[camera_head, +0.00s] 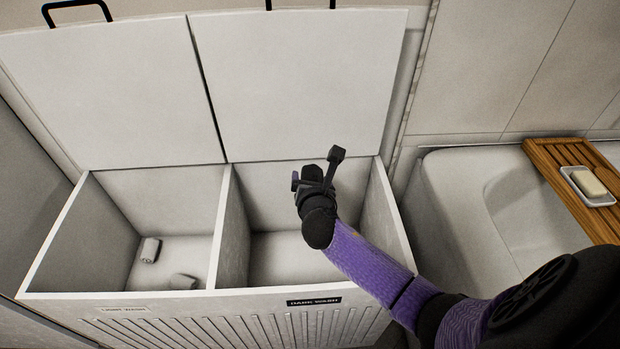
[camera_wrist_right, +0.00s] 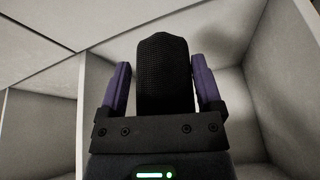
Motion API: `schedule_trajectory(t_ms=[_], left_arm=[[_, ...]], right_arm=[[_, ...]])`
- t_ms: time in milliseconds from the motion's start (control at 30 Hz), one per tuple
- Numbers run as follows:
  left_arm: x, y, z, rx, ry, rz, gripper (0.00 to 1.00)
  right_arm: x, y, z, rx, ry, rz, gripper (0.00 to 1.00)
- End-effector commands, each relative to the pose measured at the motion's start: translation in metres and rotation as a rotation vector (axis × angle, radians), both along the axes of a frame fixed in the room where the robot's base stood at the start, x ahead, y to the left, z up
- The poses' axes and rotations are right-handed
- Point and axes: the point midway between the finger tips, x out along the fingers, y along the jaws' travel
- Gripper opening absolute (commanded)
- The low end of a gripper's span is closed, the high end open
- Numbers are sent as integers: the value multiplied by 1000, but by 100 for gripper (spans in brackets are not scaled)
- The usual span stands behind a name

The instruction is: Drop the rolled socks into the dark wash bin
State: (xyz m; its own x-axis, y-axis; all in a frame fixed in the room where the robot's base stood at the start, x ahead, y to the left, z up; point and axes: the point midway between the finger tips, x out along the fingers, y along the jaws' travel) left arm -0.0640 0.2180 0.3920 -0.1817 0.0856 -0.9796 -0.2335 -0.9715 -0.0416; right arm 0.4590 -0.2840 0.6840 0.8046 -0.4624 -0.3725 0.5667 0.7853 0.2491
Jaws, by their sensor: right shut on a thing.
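The rolled socks (camera_wrist_right: 165,72) are a black, textured roll. They sit between the two purple fingers of my right gripper (camera_wrist_right: 164,88) in the right wrist view. In the head view my right gripper (camera_head: 314,188) is over the right compartment, shut on the socks, whose outline is hard to tell from the dark gripper. The dark wash bin (camera_head: 262,262) is the right compartment of a white hamper, with a black "DARK WASH" label (camera_head: 314,302) on its front. Its visible floor looks empty, though my arm hides part of it. My left gripper is not in view.
The left compartment (camera_head: 170,195) has a pale label and holds two small light rolls (camera_head: 149,250). A divider (camera_head: 228,235) separates the compartments. Both lids (camera_head: 300,85) stand open behind. A bathtub (camera_head: 500,205) with a wooden rack (camera_head: 570,180) and soap (camera_head: 589,183) is at the right.

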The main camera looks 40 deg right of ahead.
Motion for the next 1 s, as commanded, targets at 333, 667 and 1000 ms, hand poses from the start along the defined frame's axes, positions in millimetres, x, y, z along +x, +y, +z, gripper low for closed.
schedule_trajectory(t_ms=[333, 667, 1000], left_arm=[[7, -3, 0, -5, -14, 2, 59], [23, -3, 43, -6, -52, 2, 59], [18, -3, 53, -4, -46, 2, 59]], right_arm=[[0, 0, 2, -1, -1, 0, 100], [-54, 31, 34, 1, -2, 1, 100], [-80, 46, 39, -1, -1, 0, 100]])
